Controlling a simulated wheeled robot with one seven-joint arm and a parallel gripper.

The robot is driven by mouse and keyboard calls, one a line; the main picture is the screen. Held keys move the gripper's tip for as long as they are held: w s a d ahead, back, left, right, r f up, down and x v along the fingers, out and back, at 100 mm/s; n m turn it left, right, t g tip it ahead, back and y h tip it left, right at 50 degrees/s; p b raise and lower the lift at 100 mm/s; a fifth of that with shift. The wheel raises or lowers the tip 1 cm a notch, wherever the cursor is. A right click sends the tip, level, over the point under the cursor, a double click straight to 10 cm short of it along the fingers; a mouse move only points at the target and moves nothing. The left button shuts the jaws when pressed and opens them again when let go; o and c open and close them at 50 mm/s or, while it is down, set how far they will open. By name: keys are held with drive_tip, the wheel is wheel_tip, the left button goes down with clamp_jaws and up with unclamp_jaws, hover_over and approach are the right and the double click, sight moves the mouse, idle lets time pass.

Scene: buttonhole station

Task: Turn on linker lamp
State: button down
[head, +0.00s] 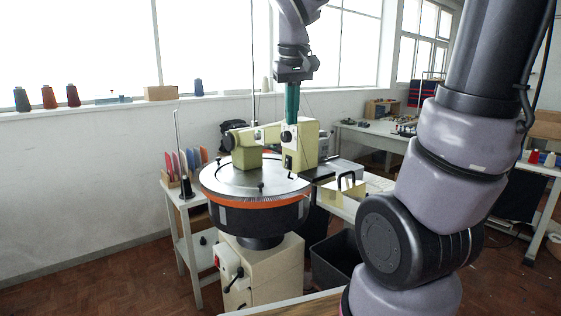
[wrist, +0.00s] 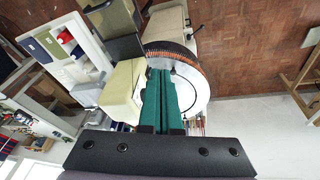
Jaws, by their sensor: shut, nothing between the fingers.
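The linker (head: 254,205) stands in the middle of the head view, a round grey dial with an orange ring and a dark rim on a cream base. A cream upright head (head: 300,150) with a small dark knob (head: 286,136) rises at its back right. My gripper (head: 291,120) points down with green fingers closed together, empty, at the top of this head; touching or apart I cannot tell. In the wrist view the closed fingers (wrist: 161,72) lie beside the cream head (wrist: 122,92), with the dial (wrist: 187,92) beyond. I cannot make out a lamp or its switch.
A small white side table (head: 184,197) with coloured cards stands left of the linker. Thread cones (head: 48,97) line the window sill. A bench (head: 375,136) with small items stands at the back right. A dark bin (head: 335,262) sits on the floor.

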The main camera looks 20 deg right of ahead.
sight(287, 163)
drive_tip(key=w+a+f+n+g+h, duration=0.1)
drive_tip(key=w+a+f+n, duration=0.3)
drive_tip(key=w, duration=0.6)
wheel_tip(287, 163, down, 2)
drive_tip(key=shift+w+a+f+g+h, duration=0.1)
drive_tip(key=shift+w+a+g+h, duration=0.2)
drive_tip(key=shift+a+h, duration=0.65)
drive_tip(key=w+d+f, duration=0.2)
drive_tip(key=d+f, duration=0.4)
drive_tip(key=f, duration=0.4)
drive_tip(key=shift+w+d, duration=0.25)
drive_tip(key=shift+d, duration=0.15)
drive_tip(key=shift+w+d, duration=0.1)
drive_tip(key=shift+d, duration=0.1)
